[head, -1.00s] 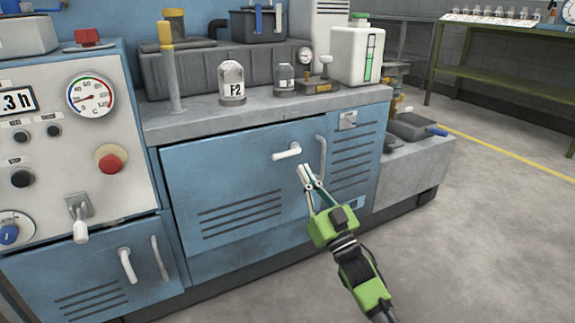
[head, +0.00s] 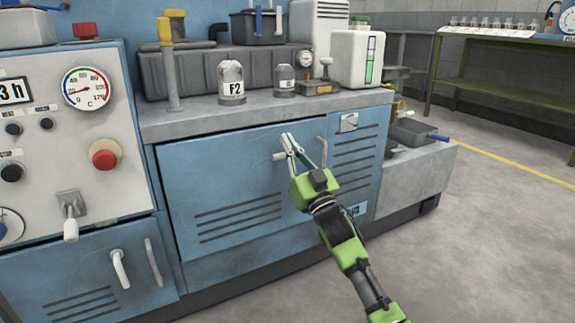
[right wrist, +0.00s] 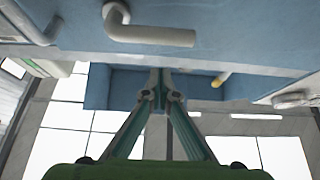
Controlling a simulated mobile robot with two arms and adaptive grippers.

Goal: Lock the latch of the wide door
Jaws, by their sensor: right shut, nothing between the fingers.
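The wide blue door (head: 215,180) with slotted vents is in the middle of the bench front in the head view. It looks closed or nearly so; I cannot tell exactly. Its white latch lever (head: 279,157) points left, roughly horizontal. My right gripper (head: 288,139) is in front of the latch and hides its right part. Its fingers are shut with nothing between them. In the right wrist view the latch lever (right wrist: 150,35) lies above the fingertips (right wrist: 160,80) in the picture, apart from them there. Contact is unclear in the head view. My left gripper is out of view.
A vertical white handle (head: 322,152) stands just right of the gripper. A lower-left door has its own lever (head: 119,268) and handle (head: 153,262). The counter (head: 200,118) with bottles overhangs the door. The floor at right is clear.

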